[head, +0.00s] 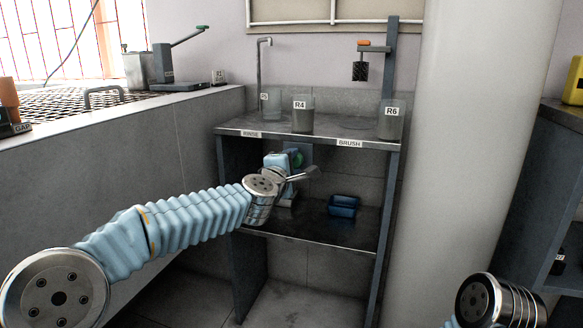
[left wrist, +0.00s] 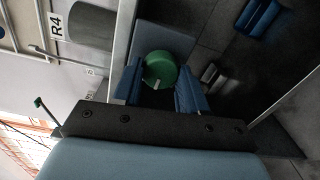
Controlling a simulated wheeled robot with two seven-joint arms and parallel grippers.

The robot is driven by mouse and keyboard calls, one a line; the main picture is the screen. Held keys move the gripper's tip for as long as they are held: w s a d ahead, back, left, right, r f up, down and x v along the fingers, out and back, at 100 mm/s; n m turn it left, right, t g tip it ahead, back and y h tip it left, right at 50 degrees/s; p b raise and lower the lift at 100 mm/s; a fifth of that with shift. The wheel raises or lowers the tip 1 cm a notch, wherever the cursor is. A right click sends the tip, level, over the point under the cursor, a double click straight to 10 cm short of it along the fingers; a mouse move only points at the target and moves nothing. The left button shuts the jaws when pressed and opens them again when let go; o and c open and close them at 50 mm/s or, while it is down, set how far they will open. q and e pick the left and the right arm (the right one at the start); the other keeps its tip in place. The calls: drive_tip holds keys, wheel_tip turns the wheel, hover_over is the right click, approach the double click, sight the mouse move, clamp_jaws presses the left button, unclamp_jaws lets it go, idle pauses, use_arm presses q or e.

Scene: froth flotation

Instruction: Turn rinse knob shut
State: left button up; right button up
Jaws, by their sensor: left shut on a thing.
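The green round rinse knob (head: 298,158) sits under the front of the shelf unit's top, below the RINSE label (head: 251,134). In the left wrist view the knob (left wrist: 162,68) shows with a pale mark on its face. My left gripper (head: 291,166) reaches under the shelf top and is shut on the knob. In the left wrist view its two blue fingers (left wrist: 160,90) stand on either side of the knob. The gripper partly hides the knob in the head view. My right gripper is out of view; only part of my right arm shows at the bottom right.
Beakers R4 (head: 301,115) and R6 (head: 391,122) stand on the shelf top (head: 335,128), with a bent rinse pipe (head: 259,75) behind. A blue tray (head: 343,206) lies on the lower shelf. A white column (head: 480,130) stands close on the right.

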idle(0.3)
use_arm(q)
drive_tip(key=o, duration=1.1)
drive_tip(key=shift+c, duration=0.2)
drive_tip(key=b+v, duration=0.2)
drive_tip(key=v, duration=1.2)
drive_tip(key=shift+w+f, duration=0.1)
